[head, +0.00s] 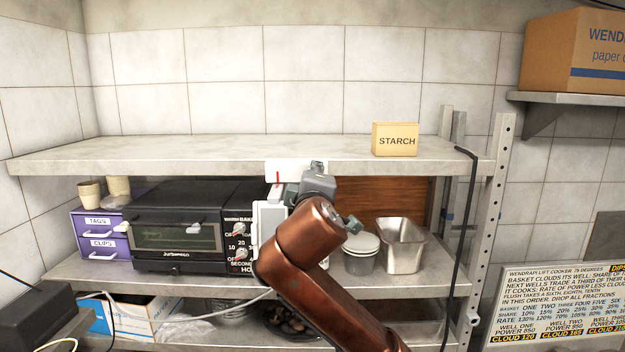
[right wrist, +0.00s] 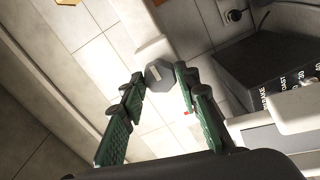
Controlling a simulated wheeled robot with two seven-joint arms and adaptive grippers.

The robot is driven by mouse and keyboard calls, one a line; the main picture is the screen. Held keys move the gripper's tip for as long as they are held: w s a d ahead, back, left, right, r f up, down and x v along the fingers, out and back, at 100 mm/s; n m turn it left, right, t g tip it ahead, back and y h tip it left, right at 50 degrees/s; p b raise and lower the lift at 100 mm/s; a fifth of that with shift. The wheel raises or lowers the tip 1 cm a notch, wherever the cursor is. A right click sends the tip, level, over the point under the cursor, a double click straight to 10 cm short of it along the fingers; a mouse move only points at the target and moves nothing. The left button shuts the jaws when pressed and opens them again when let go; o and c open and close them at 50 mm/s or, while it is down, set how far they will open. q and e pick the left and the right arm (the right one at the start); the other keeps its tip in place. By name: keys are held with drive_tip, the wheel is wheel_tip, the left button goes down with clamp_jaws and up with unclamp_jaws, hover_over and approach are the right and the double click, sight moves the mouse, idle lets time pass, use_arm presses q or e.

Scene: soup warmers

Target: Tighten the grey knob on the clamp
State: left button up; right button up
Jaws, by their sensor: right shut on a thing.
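The grey knob (right wrist: 160,74) is a faceted disc with a pale stripe on its face, seen in the right wrist view. It sits against a pale piece, seemingly the clamp (right wrist: 152,50). My right gripper (right wrist: 160,79) has its two green-padded fingers on either side of the knob, shut on it. In the head view, my copper right arm reaches up to the front edge of the upper shelf, where a white piece with a red mark (head: 283,172) shows. The knob is hidden there behind my gripper and wrist. My left gripper is not in view.
The upper shelf (head: 220,150) holds a starch box (head: 395,140). Below are a black toaster oven (head: 180,235), a white upright unit (head: 268,222), purple drawers (head: 100,240), stacked lidded tubs (head: 361,252) and a steel pan (head: 400,245). A black cable (head: 459,250) hangs at the right.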

drive_tip(key=shift+w+f, duration=0.1)
drive_tip(key=shift+f, duration=0.2)
drive_tip(key=o, duration=1.2)
drive_tip(key=shift+s+d+r, duration=0.15)
drive_tip(key=shift+s, duration=0.1)
drive_tip(key=shift+c, duration=0.2)
drive_tip(key=shift+w, duration=0.1)
drive_tip(key=s, duration=1.2)
